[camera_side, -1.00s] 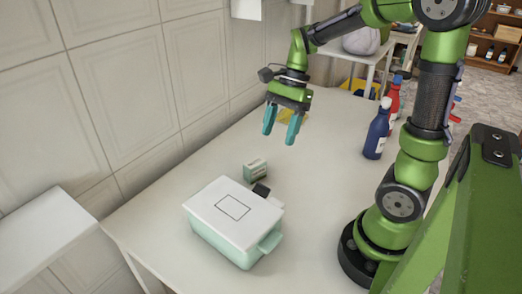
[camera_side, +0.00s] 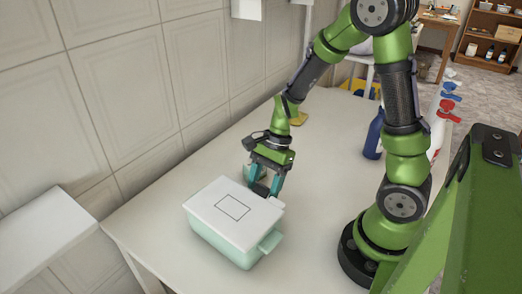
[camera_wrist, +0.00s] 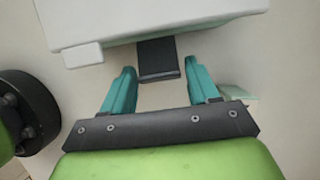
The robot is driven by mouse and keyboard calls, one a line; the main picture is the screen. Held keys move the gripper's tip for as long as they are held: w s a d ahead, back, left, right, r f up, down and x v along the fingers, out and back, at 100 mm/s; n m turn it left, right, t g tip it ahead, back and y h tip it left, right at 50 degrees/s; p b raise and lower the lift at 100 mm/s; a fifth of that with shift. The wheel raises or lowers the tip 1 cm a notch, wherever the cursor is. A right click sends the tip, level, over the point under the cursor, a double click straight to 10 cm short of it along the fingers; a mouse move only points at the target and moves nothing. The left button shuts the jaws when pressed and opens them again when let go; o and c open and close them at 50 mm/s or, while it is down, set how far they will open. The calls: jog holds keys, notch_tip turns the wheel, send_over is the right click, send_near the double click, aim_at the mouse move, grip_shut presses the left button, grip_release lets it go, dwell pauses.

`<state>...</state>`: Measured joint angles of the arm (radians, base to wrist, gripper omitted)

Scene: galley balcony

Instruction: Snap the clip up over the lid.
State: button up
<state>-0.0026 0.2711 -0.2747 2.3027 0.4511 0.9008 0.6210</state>
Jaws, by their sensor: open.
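A mint green box with a white lid (camera_side: 215,205) stands on the table. The lid lies on top of it, and a corner of the box shows at the top of the wrist view (camera_wrist: 150,22). A black clip (camera_wrist: 158,60) sticks out from the box's side, between my fingers in the wrist view. My gripper (camera_side: 266,188) has teal fingers, points down and is open at the back edge of the box. In the wrist view the fingers (camera_wrist: 160,88) stand on either side of the clip with gaps. In the side view my gripper mostly hides the clip.
A small green and white box (camera_side: 248,172) stands behind my gripper, partly hidden. A blue bottle (camera_side: 374,135) and a red and white spray bottle (camera_side: 440,125) stand to the right, beside my arm. A yellow item (camera_side: 299,119) lies farther back. The table (camera_side: 325,175) is clear between.

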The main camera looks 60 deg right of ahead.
aim_at(260, 191)
jog(key=shift+c, duration=0.4)
jog(key=c, duration=0.7)
jog(key=shift+c, duration=0.2)
jog(key=shift+r, duration=0.1)
jog(key=h, duration=0.1)
jog(key=a+r+h, duration=0.1)
jog(key=h, duration=0.1)
jog(key=shift+a, duration=0.1)
jog(key=shift+w+a+r+g+h, duration=0.15)
jog(key=shift+a+h, duration=0.1)
jog(key=shift+h, duration=0.5)
jog(key=shift+s+a+r+g+h, duration=0.15)
jog(key=shift+a+h, duration=0.1)
jog(key=shift+h, duration=0.45)
jog(key=shift+w+a+r+h, duration=0.15)
jog(key=shift+a+h, duration=0.1)
jog(key=shift+h, duration=0.5)
jog(key=o, duration=0.8)
